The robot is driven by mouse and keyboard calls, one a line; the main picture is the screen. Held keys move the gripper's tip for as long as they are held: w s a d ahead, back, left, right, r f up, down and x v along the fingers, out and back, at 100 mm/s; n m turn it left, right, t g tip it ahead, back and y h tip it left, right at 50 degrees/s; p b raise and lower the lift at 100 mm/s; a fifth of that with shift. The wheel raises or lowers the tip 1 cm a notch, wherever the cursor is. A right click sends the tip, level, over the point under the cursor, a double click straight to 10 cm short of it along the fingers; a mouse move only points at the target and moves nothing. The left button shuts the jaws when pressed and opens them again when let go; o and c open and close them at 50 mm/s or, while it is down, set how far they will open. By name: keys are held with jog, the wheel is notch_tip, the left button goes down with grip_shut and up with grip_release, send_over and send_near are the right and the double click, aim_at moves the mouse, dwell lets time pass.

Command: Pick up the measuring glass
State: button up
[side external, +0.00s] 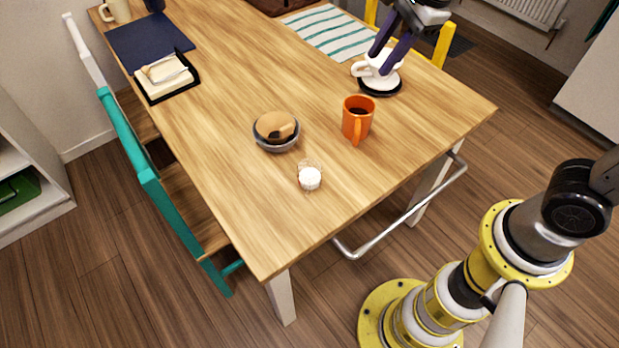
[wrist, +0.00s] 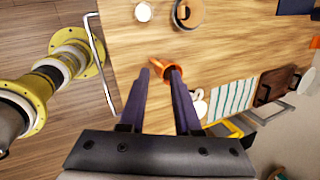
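The measuring glass (side external: 310,176) is a small clear glass with white contents. It stands upright near the table's front edge, and it also shows at the top of the wrist view (wrist: 143,12). My gripper (side external: 378,63) has two purple fingers and is high at the upper right of the side view, well away from the glass. In the wrist view my gripper (wrist: 160,73) is open, with a gap between the fingertips and nothing held. The orange mug (wrist: 172,67) shows beyond the fingertips.
On the table (side external: 230,70) an orange mug (side external: 357,120) stands right of the glass. A bowl with a brown item (side external: 277,130) is behind it. A white cup (side external: 378,72) on a black saucer (side external: 381,88) is below my gripper in the side view. The table's front corner is clear.

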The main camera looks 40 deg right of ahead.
jog(key=w+a+f+m+g, duration=0.2)
jog(key=w+a+f, duration=0.2)
jog(key=a+f, duration=0.55)
jog(key=n+g+h, duration=0.1)
jog(key=n+g, duration=0.1)
send_over(307, 200)
notch_tip(307, 200, down, 9)
jog(key=f, duration=1.2)
jog(key=shift+w+d+f, duration=0.2)
jog(key=shift+w+f, duration=0.05)
grip_shut()
